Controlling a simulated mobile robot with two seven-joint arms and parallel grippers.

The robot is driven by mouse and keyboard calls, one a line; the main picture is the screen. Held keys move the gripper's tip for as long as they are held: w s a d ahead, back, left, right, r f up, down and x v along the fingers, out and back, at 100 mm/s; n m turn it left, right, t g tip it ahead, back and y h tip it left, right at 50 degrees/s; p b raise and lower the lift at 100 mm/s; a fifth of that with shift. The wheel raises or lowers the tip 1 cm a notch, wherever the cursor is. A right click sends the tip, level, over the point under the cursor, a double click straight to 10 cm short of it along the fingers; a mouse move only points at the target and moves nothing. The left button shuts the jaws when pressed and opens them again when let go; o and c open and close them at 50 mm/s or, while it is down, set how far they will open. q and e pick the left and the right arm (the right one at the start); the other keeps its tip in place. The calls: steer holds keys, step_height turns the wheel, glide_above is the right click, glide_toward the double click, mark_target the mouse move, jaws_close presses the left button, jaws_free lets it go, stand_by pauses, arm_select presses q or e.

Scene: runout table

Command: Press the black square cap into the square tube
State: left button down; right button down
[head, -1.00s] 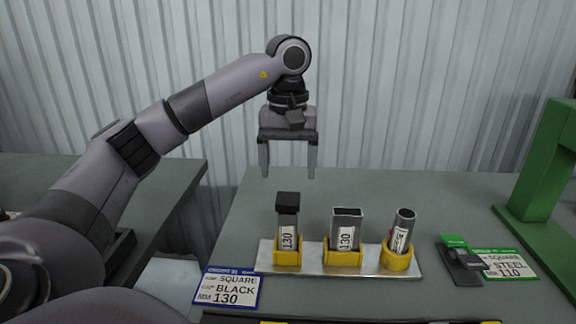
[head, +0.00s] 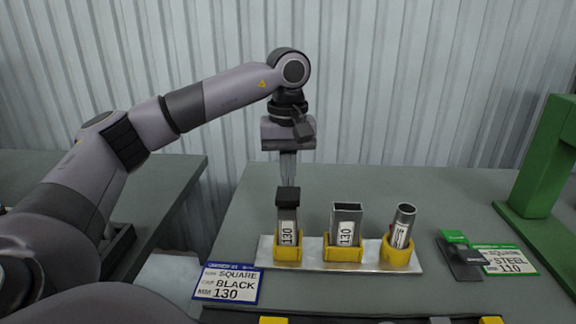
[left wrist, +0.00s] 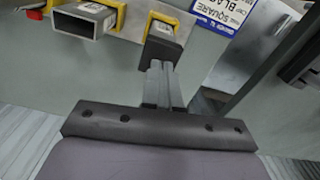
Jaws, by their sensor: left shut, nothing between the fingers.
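The black square cap (head: 287,196) sits on top of the upright square tube (head: 286,231), labelled 130, in the left yellow holder (head: 288,251). I cannot tell how deep it sits. My left gripper (head: 288,182) points down with its fingers together and empty. The fingertips are at or just above the cap's top; I cannot tell whether they touch it. In the left wrist view the fingertips (left wrist: 160,68) show close to the cap (left wrist: 161,51). My right gripper is not in view.
A wider open rectangular tube (head: 346,223) and a round tube (head: 402,224) stand in yellow holders on the same metal plate (head: 312,255). A card (head: 228,284) reads square, black, 130. Loose caps (head: 460,258) and a green frame (head: 546,170) are at the right.

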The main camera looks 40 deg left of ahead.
mark_target(288, 193)
arm_select(q)
steer(key=shift+f, duration=0.7)
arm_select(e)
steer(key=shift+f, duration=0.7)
arm_select(q)
steer(key=shift+f+b, duration=0.7)
steer(key=shift+f, duration=0.1)
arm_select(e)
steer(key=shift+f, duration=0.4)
arm_select(q)
steer(key=shift+r, duration=0.1)
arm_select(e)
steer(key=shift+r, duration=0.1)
